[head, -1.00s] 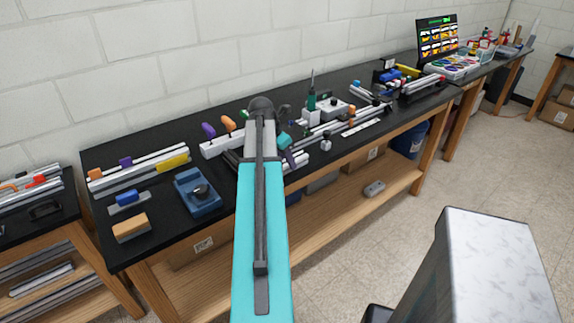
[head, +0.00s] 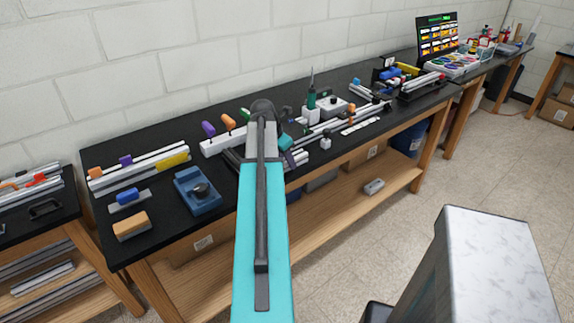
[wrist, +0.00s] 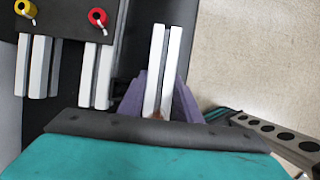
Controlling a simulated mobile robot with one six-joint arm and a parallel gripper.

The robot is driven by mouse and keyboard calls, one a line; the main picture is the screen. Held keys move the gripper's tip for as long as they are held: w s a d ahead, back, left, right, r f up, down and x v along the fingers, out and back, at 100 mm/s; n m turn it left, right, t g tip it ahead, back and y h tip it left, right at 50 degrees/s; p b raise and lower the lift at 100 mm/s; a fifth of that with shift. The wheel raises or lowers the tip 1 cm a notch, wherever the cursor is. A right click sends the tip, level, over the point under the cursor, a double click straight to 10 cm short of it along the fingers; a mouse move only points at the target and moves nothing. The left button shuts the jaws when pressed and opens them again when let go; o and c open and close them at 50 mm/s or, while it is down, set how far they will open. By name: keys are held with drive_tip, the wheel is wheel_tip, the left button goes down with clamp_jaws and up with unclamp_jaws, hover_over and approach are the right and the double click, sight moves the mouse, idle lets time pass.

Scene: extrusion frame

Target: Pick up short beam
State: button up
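The short beam (wrist: 169,55) is a pale grey grooved bar in the wrist view, pointing away from my gripper near the table's edge. My gripper (wrist: 162,78) has purple fingers, one on each side of the beam, with no clear gap between them and it. It looks shut on the beam. In the head view my turquoise arm hides most of the gripper, and the beam's end (head: 298,158) shows just right of the arm at the table's front. Whether the beam touches the table is hidden.
Other grey bars (wrist: 97,72) lie left of the beam, by a dark block with red and yellow rings (wrist: 97,17). In the head view a blue device (head: 199,191) and an orange-topped block (head: 131,225) stand left on the black table (head: 240,95). Floor lies beyond its front edge.

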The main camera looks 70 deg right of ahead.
drive_tip(key=shift+r, duration=0.1)
drive_tip(key=shift+c, duration=0.3)
drive_tip(key=shift+d+r+b, duration=0.1)
drive_tip(key=shift+r+b, duration=0.45)
drive_tip(key=shift+r, duration=0.85)
drive_tip(key=shift+s+r, duration=0.1)
drive_tip(key=shift+r, duration=0.2)
drive_tip(key=s+a+r+b, duration=0.1)
drive_tip(key=s+a+b, duration=0.1)
drive_tip(key=s, duration=1.3)
drive_tip(key=shift+s+r+b, duration=0.2)
drive_tip(key=shift+s+b, duration=0.15)
drive_tip(key=shift+b, duration=0.25)
